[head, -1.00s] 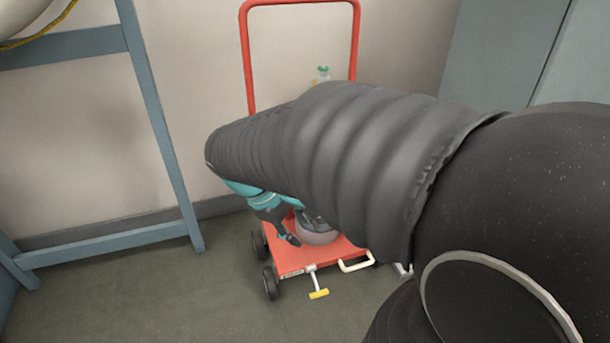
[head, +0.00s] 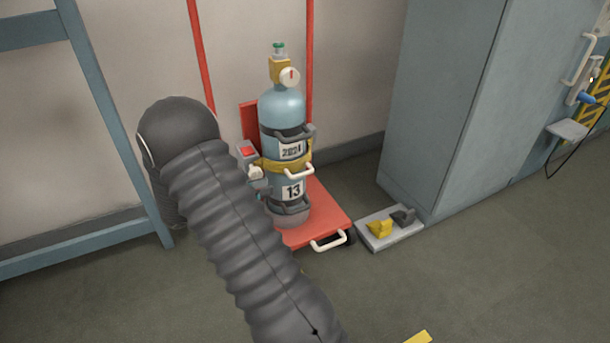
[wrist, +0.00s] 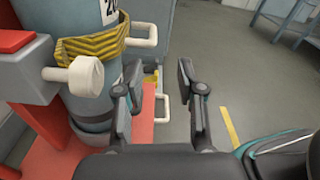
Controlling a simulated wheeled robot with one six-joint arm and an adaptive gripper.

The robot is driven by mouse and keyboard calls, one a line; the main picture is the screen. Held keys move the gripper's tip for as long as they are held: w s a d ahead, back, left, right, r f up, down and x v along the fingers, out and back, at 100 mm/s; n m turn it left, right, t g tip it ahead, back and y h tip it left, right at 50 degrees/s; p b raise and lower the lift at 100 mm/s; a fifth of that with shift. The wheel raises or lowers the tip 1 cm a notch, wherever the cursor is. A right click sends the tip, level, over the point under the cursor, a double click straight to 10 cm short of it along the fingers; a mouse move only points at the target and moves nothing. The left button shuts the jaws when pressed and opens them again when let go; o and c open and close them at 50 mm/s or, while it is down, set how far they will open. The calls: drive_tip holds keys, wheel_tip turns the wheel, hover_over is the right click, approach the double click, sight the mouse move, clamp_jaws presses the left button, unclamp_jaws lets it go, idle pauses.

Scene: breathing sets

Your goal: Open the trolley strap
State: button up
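A yellow strap (head: 272,163) runs around a blue-grey gas cylinder (head: 283,107) that stands upright on a red trolley (head: 322,207). The strap also shows in the wrist view (wrist: 92,45), with a white handle (wrist: 143,33) on its front. A grey box with a red top (wrist: 15,42) and a white knob (wrist: 80,77) sits at the strap's left end. My gripper (wrist: 160,82) is open and empty. In the head view my arm hides most of the gripper.
A blue-grey cabinet (head: 450,100) stands at the right. A low grey block with yellow and black pedals (head: 385,226) lies beside the trolley. A blue frame (head: 110,120) stands at the left. The floor at the front right is mostly clear.

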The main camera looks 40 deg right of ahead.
sight(305, 174)
drive_tip(key=shift+n, duration=0.3)
drive_tip(key=x, duration=0.9)
drive_tip(key=w+x, duration=0.1)
drive_tip(key=x, duration=0.3)
drive_tip(key=shift+d+f, duration=0.25)
drive_tip(key=shift+d, duration=0.2)
clamp_jaws()
